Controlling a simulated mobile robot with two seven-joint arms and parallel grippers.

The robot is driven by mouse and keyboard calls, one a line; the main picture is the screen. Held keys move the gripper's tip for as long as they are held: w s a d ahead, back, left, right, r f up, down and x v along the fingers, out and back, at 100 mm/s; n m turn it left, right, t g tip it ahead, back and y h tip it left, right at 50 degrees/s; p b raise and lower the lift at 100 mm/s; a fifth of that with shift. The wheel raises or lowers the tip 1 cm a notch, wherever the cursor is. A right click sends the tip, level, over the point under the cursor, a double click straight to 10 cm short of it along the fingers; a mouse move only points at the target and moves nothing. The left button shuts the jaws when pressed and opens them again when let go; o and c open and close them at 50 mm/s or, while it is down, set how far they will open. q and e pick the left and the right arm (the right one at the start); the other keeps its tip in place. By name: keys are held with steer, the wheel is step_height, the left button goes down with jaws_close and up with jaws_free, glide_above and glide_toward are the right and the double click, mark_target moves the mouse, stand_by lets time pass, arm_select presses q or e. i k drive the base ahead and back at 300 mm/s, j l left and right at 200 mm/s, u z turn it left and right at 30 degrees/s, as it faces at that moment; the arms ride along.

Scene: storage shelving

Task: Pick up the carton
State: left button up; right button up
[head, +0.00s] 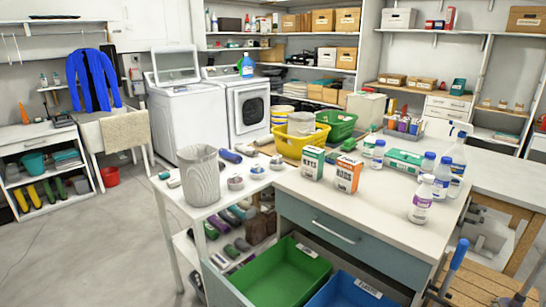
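Two small upright cartons stand side by side on the white countertop (400,205) near the middle of the head view. One is a green and white carton (312,163). The other, just to its right, is an orange and white carton (347,173). A flatter green and white box (403,161) lies behind them to the right. I cannot tell which of these the task means. Nothing is touching the two upright cartons. Neither of my grippers is in view.
White bottles (421,201) stand right of the cartons. A yellow basket (301,143) and a green basket (337,125) sit behind. A grey wastebasket (199,176) stands to the left. Green (268,284) and blue bins are below. The counter's front is clear.

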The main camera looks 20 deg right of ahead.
mark_target(313, 158)
steer(key=i+j+z, duration=0.1)
steer(key=z, duration=0.25)
steer(key=j+z, duration=0.1)
steer(key=z, duration=0.3)
steer(key=i+j+z, duration=0.15)
steer(key=z, duration=0.2)
steer(key=i+j+z, duration=0.1)
steer(key=j+z, duration=0.15)
steer(key=j, duration=0.15)
steer(key=j+z, duration=0.25)
steer(key=i+j+z, duration=0.15)
steer(key=j, duration=0.75)
steer(key=j+z, duration=0.1)
steer(key=j, duration=0.85)
